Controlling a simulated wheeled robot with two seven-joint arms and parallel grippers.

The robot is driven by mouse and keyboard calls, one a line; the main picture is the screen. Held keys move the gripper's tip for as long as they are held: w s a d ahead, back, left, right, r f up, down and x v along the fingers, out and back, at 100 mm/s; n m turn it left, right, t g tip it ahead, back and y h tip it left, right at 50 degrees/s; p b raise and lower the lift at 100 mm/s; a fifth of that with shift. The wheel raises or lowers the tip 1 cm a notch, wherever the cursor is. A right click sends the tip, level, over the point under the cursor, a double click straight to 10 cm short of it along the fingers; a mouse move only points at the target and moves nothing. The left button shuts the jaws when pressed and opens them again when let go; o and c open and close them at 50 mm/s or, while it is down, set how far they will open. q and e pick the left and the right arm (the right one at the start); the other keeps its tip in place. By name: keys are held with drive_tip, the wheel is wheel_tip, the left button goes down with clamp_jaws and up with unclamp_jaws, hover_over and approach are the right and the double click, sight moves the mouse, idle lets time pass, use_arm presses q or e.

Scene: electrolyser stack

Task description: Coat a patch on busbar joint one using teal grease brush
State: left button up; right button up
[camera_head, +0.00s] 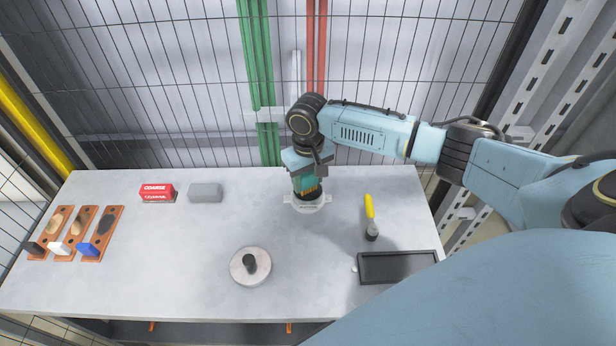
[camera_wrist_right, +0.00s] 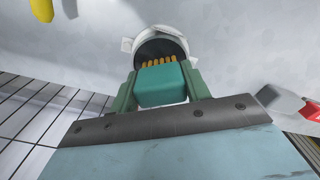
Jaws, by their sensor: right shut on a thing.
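My right gripper (camera_head: 307,184) is shut on the teal grease brush (camera_wrist_right: 162,85), which points down with its orange bristles (camera_wrist_right: 160,62) showing. The bristles are over or in the dark mouth of a white round pot (camera_head: 309,205), also in the wrist view (camera_wrist_right: 180,36); I cannot tell whether they touch what is inside. Three copper busbar joints (camera_head: 103,233) lie at the table's left, with oval patches and black, white and blue ends. I cannot read which is joint one. My left gripper is out of view.
A red box (camera_head: 158,191) and a grey block (camera_head: 205,192) stand at the back left. A round metal disc with a black knob (camera_head: 250,266) sits front centre. A yellow-handled tool (camera_head: 370,212) and a black tray (camera_head: 398,267) are at the right. The table between joints and disc is clear.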

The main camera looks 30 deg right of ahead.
drive_tip(key=shift+s+f+p, duration=0.1)
drive_tip(key=shift+p, duration=0.3)
idle(1.2)
wheel_tip(320, 180, up, 5)
drive_tip(key=p, duration=0.5)
drive_tip(key=shift+f, duration=0.1)
drive_tip(key=shift+r, duration=1.15)
